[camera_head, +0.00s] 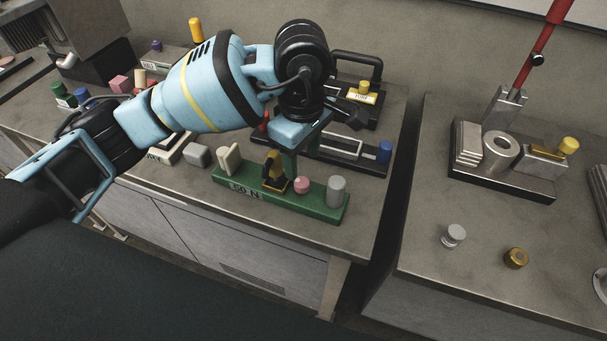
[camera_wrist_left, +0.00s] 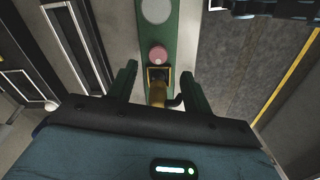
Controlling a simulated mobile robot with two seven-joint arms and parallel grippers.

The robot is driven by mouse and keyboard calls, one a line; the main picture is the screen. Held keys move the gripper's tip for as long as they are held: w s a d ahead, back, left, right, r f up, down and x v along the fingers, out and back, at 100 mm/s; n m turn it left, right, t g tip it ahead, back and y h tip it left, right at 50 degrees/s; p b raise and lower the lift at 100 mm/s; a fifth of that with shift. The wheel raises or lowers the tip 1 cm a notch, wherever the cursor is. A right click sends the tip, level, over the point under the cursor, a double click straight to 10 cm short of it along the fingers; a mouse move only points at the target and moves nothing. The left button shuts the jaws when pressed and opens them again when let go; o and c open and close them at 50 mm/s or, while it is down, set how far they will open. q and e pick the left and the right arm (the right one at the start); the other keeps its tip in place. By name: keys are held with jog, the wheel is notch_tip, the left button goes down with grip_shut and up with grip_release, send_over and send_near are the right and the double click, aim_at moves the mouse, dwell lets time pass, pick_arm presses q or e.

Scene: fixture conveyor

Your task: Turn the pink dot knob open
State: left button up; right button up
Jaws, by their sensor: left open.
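A small pink round dot (camera_head: 301,185) stands on a green fixture bar (camera_head: 232,185) at the table's front edge. Just left of it is a yellow knob or lever (camera_head: 271,167) on a dark square mount. The left wrist view shows the pink dot (camera_wrist_left: 158,55) above the yellow piece (camera_wrist_left: 157,92). My left gripper (camera_head: 285,160) is over the bar and points down. In the wrist view its two dark fingers (camera_wrist_left: 158,82) are open, one on each side of the yellow piece, with gaps visible. The arm partly hides the bar's surroundings in the head view. My right gripper is not in view.
Behind is a black fixture with a blue knob (camera_head: 384,152). A gap separates the right table (camera_head: 420,225), which holds a silver knob (camera_head: 453,235).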

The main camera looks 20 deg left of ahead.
aim_at(303, 183)
pick_arm(q)
notch_tip(303, 183, down, 7)
jog(key=shift+w+r, duration=0.1)
jog(key=shift+w, duration=0.05)
jog(key=c, duration=1)
